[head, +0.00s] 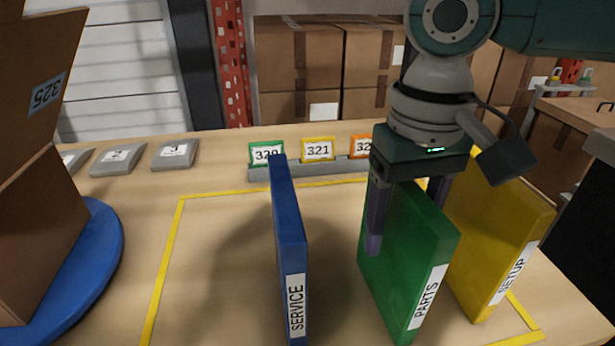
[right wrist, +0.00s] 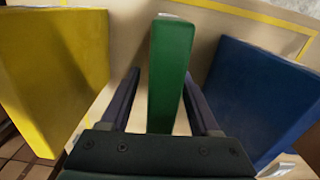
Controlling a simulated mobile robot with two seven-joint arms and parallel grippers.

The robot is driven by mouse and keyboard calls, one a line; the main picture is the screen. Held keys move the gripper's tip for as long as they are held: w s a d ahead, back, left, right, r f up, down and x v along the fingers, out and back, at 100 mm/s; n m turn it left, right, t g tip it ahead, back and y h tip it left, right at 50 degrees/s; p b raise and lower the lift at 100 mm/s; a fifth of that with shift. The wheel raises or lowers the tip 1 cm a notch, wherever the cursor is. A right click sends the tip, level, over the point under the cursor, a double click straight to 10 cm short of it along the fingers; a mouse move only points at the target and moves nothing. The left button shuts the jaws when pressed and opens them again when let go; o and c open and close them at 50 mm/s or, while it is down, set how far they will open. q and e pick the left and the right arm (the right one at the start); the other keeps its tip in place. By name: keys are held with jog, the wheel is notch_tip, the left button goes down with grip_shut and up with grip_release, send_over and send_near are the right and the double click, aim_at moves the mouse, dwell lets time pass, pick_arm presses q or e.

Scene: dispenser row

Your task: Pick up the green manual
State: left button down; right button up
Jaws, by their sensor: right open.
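The green manual (head: 408,262), labelled PARTS, stands upright on the table between a blue manual and a yellow one. My right gripper (head: 405,222) is over its far end, pointing down, with one finger on its left side. The other finger is partly hidden behind the green manual. In the right wrist view the green manual (right wrist: 170,75) rises between the two open fingers (right wrist: 158,103), with a gap visible on each side. My left gripper does not show.
The blue SERVICE manual (head: 288,250) stands to the left, with clear table between it and the green one. The yellow SETUP manual (head: 497,248) stands close on the right. Number cards, including 321 (head: 318,150), stand behind. A brown carton sits on a blue round base (head: 100,245) at left.

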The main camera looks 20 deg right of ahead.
grip_shut()
dwell(0.5)
dwell(0.3)
